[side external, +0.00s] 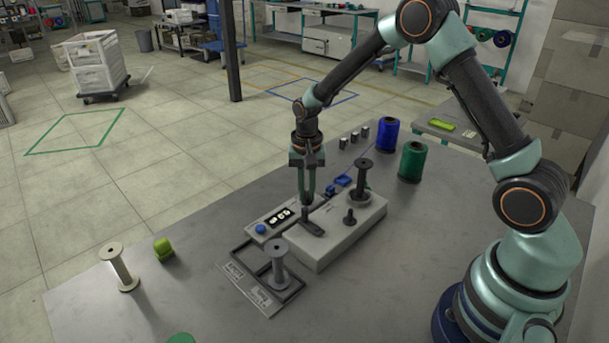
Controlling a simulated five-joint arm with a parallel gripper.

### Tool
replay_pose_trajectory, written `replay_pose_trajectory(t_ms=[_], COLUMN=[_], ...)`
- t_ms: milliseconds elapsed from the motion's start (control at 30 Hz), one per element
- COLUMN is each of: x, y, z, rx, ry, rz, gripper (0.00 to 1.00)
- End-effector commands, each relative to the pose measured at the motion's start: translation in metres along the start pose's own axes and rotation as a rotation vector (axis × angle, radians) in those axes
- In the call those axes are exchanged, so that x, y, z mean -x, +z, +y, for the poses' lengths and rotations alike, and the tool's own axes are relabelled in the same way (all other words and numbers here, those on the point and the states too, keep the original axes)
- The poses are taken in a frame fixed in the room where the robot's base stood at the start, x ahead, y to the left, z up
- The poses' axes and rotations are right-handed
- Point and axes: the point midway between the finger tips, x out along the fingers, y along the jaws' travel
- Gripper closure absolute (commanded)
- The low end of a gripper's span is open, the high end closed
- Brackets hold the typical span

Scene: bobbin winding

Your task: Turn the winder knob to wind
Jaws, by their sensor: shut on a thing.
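The winder (340,240) is a light grey box on the grey table. A dark bobbin (364,178) stands upright on its back part. My gripper (305,203) points straight down over the winder's left end. Its fingers are shut on the upright part of a black knob (314,229) with a long flat base, which I take for the winder knob. The fingers partly hide the knob's top. A smaller black post (350,217) stands apart on the winder, to the right of my gripper.
A panel with a blue button (261,229) lies left of the winder. A grey bobbin (277,264) stands in a black-framed holder in front. Blue (387,135) and green (412,161) thread spools stand behind. A pale bobbin (119,267) and green object (163,249) stand left.

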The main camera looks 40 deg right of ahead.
Motion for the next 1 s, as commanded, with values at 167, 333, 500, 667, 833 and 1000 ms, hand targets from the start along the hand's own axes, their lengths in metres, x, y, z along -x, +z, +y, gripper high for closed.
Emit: replay_pose_trajectory(t_ms=[167,333,500,667,833,1000], x=[0.002,0.002,0.002,0.001,0.004,0.027], y=[-0.001,-0.001,-0.001,-0.001,-0.001,-0.001], z=[0.0,0.0,0.0,0.0,0.0,-0.001], rx=[-0.007,-0.007,-0.006,-0.005,-0.004,-0.004], ry=[-0.001,-0.001,-0.001,-0.001,-0.001,-0.004], rz=[0.001,0.002,0.001,0.001,0.001,0.004], gripper=[1.0,1.0,0.55,0.55,0.55,0.55])
